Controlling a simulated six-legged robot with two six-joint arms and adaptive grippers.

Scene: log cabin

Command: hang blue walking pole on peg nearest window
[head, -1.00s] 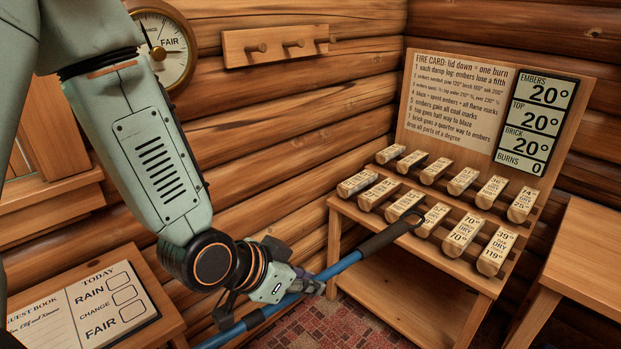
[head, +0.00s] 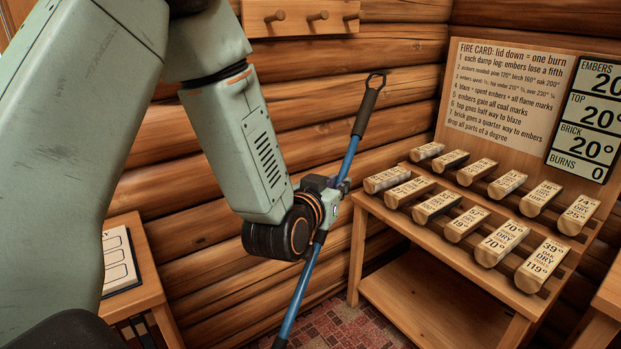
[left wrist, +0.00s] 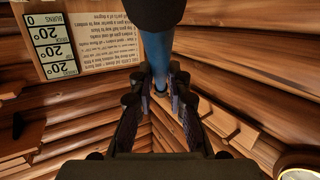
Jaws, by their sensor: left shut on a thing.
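The blue walking pole (head: 303,283) is held by my left gripper (head: 335,190) in the head view. The pole stands steeply tilted, its dark handle and loop (head: 375,80) up and to the right, its lower end out of frame. In the left wrist view the blue shaft (left wrist: 157,60) runs between the fingers, which are shut on it. The peg rack (head: 300,17) is on the log wall at the top, with three pegs; the leftmost peg (head: 277,15) shows. The pole's loop is below and right of the rack, apart from it. My right gripper is out of view.
A slanted stand with rows of labelled log blocks (head: 470,225) and a fire card (head: 505,90) stands to the right. A small table (head: 150,285) with a board is at lower left. The rack also shows in the left wrist view (left wrist: 232,128).

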